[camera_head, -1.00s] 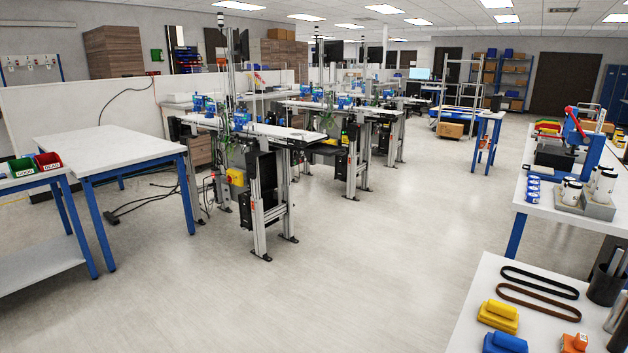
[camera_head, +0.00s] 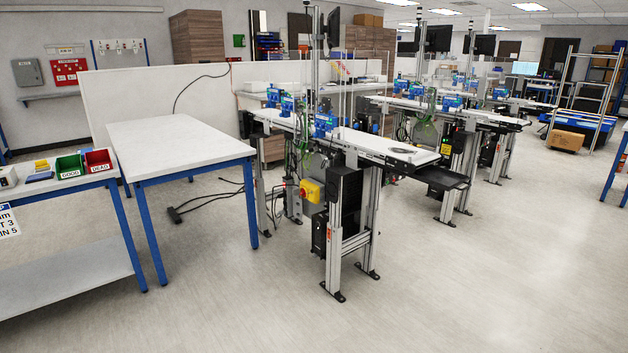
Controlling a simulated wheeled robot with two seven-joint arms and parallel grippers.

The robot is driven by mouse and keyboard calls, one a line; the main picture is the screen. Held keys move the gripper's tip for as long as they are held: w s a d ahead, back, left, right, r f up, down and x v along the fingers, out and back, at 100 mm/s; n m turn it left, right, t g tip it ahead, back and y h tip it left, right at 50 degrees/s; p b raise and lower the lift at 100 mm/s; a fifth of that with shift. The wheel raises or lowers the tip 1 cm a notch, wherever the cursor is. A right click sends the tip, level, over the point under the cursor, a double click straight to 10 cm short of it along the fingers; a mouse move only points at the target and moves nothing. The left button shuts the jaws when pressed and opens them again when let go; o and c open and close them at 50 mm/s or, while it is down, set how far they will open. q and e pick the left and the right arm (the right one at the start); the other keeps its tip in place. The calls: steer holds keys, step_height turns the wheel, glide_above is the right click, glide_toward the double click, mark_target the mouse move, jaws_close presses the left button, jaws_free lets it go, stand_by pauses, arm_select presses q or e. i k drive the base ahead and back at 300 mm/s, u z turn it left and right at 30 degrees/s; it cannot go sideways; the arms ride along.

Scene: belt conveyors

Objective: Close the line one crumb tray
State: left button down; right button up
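The nearest belt conveyor (camera_head: 375,142) stands in the middle on grey metal legs. A flat dark tray (camera_head: 443,178) juts out to the right from under its near right end, below the belt level. It looks like the crumb tray, pulled out; no line label is readable. Neither of my grippers is in view.
A white table with blue legs (camera_head: 175,138) stands left of the conveyor. A bench with green and red bins (camera_head: 97,160) is at far left. Black cables (camera_head: 205,203) lie on the floor near the table. The floor (camera_head: 450,290) in front and right is clear.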

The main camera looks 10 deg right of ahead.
mark_target(445, 179)
steer(key=z, duration=0.1)
steer(key=i, duration=2)
steer(key=z, duration=1.75)
steer(key=i, duration=1.05)
steer(key=z, duration=0.9)
